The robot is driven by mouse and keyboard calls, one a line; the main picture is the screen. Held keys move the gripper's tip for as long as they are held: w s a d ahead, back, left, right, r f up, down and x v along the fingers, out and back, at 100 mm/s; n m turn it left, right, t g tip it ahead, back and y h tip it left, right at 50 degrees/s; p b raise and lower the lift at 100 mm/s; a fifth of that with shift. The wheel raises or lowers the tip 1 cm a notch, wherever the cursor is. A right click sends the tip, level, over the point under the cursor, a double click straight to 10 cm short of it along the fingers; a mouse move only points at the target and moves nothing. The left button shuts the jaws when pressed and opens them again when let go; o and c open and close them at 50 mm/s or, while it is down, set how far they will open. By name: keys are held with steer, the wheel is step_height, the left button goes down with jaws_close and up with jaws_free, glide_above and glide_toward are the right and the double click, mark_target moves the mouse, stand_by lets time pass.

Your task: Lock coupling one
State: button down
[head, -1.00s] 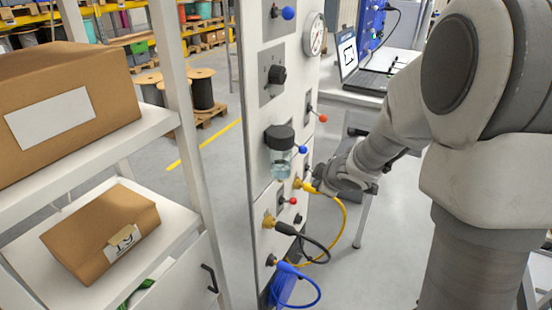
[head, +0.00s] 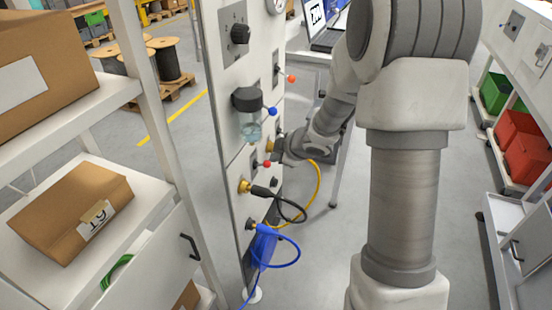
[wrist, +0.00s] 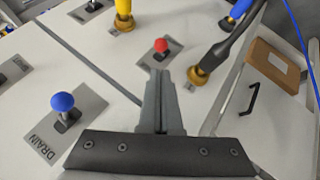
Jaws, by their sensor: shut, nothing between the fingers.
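The white panel (head: 222,100) carries hose couplings and small levers. A red-knobbed lever (wrist: 161,46) stands just beyond my fingertips in the wrist view; in the head view its red knob (head: 267,164) is beside my gripper (head: 276,155). The gripper (wrist: 161,78) is shut and empty, pointing at the lever's plate. I cannot tell whether it touches. A black hose plug (wrist: 222,53) sits in a brass coupling (wrist: 199,76) to the right. A yellow plug (wrist: 123,10) sits in another at the top. No coupling number is readable.
A blue-knobbed lever (wrist: 63,103) marked DRAIN stands left of my fingers. A blue hose (head: 297,250) hangs low on the panel. A shelf with a cardboard box (head: 72,212) is at left. Racks with green and red bins (head: 522,140) stand at right.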

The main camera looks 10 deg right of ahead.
mark_target(268, 162)
steer(key=b+x, duration=0.1)
steer(key=x, duration=0.6)
steer(key=shift+d+f+b, duration=0.1)
steer(key=shift+f+b, duration=0.05)
steer(key=shift+b, duration=0.3)
steer(key=shift+s+d+f+b, duration=0.1)
steer(key=shift+d+b, duration=0.05)
steer(key=shift+b, duration=0.3)
